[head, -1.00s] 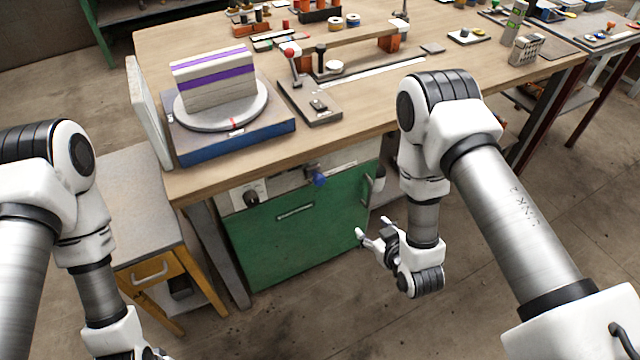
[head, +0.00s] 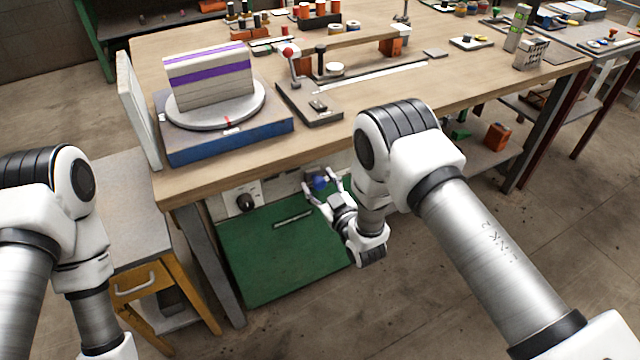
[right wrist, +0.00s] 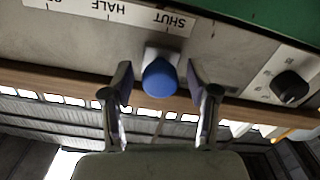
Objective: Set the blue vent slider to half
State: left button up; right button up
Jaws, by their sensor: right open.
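The blue vent slider knob (head: 320,183) is on the panel under the workbench's front edge. In the right wrist view the blue knob (right wrist: 160,78) sits by the SHUT mark of a white label strip (right wrist: 120,13), which shows upside down. HALF is further left on that strip, and another mark is cut off at the edge. My right gripper (head: 318,180) is open, with one finger on each side of the knob. In the right wrist view the fingers (right wrist: 160,84) stand apart from it, with gaps on both sides. My left gripper is out of view.
A black dial (head: 245,203) is left of the slider on the same panel. A green door (head: 270,262) with a slot is below it. The wooden benchtop (head: 400,100) overhangs the panel. A small side table with a drawer (head: 140,282) stands at left.

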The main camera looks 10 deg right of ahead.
aim_at(332, 165)
grip_shut()
jog(key=d, duration=0.2)
jog(key=w+d+b, duration=0.1)
jog(key=d, duration=0.3)
jog(key=shift+w, duration=0.3)
jog(key=shift+a, duration=0.1)
grip_release()
